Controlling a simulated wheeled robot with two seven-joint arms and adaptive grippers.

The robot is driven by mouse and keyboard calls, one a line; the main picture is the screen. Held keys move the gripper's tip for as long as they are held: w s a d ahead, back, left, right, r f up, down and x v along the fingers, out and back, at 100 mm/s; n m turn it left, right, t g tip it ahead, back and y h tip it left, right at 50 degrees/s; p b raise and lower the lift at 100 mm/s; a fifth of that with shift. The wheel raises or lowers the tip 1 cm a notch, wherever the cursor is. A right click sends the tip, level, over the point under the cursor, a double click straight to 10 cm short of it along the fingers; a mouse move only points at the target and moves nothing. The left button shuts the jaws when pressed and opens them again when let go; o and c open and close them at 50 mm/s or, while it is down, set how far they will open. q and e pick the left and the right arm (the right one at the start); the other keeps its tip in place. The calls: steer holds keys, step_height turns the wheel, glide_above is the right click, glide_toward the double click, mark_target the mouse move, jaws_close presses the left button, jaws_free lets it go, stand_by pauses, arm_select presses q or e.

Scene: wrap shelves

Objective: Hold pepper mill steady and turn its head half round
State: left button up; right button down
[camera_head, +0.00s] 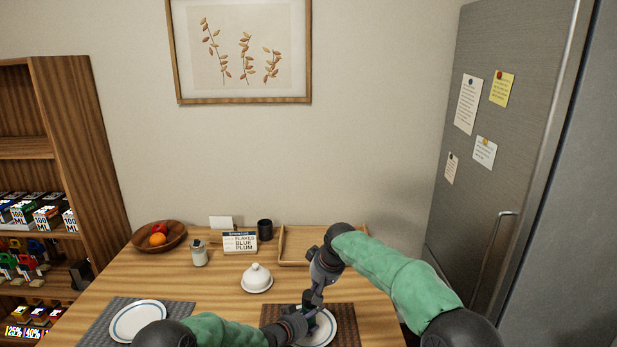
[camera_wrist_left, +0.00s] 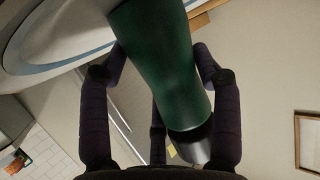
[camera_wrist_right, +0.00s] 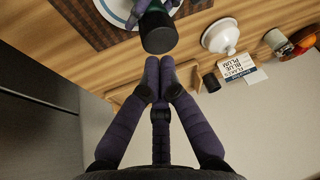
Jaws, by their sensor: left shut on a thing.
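The pepper mill shows in the left wrist view as a dark green body (camera_wrist_left: 165,60) with a black head (camera_wrist_left: 190,143). My left gripper (camera_head: 308,318) is shut around the green body, with fingers on both sides (camera_wrist_left: 160,68). In the right wrist view the black head (camera_wrist_right: 158,36) faces me. My right gripper (camera_head: 318,290) has its fingertips (camera_wrist_right: 160,72) drawn together just short of the head, apparently with nothing between them. In the head view the grippers mostly hide the mill, over the right-hand plate (camera_head: 329,330); whether it touches the plate is unclear.
A white lidded dish (camera_head: 257,279), a shaker (camera_head: 199,254), a sign (camera_head: 240,243), a fruit bowl (camera_head: 175,238), a dark cup (camera_head: 265,229) and a wooden tray (camera_head: 292,260) stand farther back. Another plate (camera_head: 139,321) lies left. A fridge (camera_head: 495,150) stands right.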

mark_target(310, 307)
step_height(310, 307, down, 6)
steer(key=d+n+t+y, duration=0.1)
steer(key=d+n, duration=0.1)
steer(key=shift+w+d+f, duration=0.15)
steer(key=shift+w+f, duration=0.1)
steer(key=shift+w, duration=0.05)
stand_by(0.5)
steer(key=shift+w+a, duration=0.25)
steer(key=shift+a, duration=0.1)
stand_by(0.9)
steer(key=shift+s+a, duration=0.45)
steer(key=shift+a, duration=0.15)
steer(key=shift+s+a+r, duration=0.1)
steer(key=shift+s+a, duration=0.1)
steer(key=shift+a, duration=0.45)
steer(key=shift+s+d, duration=0.1)
stand_by(0.6)
